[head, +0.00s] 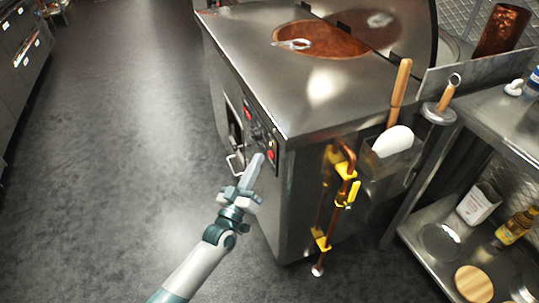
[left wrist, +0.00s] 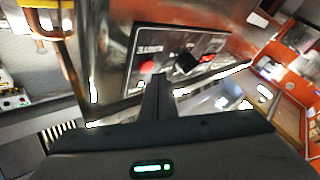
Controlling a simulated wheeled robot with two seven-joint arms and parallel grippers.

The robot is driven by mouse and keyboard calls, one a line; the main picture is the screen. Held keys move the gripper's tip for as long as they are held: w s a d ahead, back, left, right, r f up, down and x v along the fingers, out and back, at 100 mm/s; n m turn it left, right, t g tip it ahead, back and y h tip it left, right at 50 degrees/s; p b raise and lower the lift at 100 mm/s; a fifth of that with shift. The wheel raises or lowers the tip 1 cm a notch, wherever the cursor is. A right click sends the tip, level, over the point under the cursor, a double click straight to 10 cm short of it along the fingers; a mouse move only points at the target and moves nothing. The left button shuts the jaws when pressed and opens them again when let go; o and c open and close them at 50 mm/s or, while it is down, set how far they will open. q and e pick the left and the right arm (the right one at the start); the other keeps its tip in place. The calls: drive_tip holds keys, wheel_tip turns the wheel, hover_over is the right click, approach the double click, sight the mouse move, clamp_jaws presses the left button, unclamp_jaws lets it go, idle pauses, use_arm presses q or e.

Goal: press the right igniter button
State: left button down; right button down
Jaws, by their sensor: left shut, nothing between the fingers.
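The tandoor's control panel (head: 259,135) is on its front side, with a red button near each end and dark knobs between. The right red igniter button (head: 270,155) is nearest the front corner; the left red button (head: 248,114) is farther away. My left gripper (head: 258,158) is shut and empty, its fingertips close to the right button. In the left wrist view that button (left wrist: 147,67) shows just beyond and slightly left of my left fingertips (left wrist: 158,80), beside a black knob (left wrist: 187,62). I cannot tell whether they touch. My right gripper is not in view.
Copper gas pipes with yellow fittings (head: 347,185) run down the tandoor's right side. A holder (head: 392,165) with a wooden-handled tool hangs there. A metal door handle (head: 235,165) sticks out below the panel. A steel shelf (head: 440,240) stands at right. The floor at left is clear.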

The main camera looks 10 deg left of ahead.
use_arm(q)
drive_tip(key=s+a, duration=0.1)
drive_tip(key=a, duration=0.1)
drive_tip(key=s+a, duration=0.1)
drive_tip(key=a, duration=0.1)
drive_tip(key=shift+s+p, duration=0.3)
drive_tip(key=shift+p, duration=0.1)
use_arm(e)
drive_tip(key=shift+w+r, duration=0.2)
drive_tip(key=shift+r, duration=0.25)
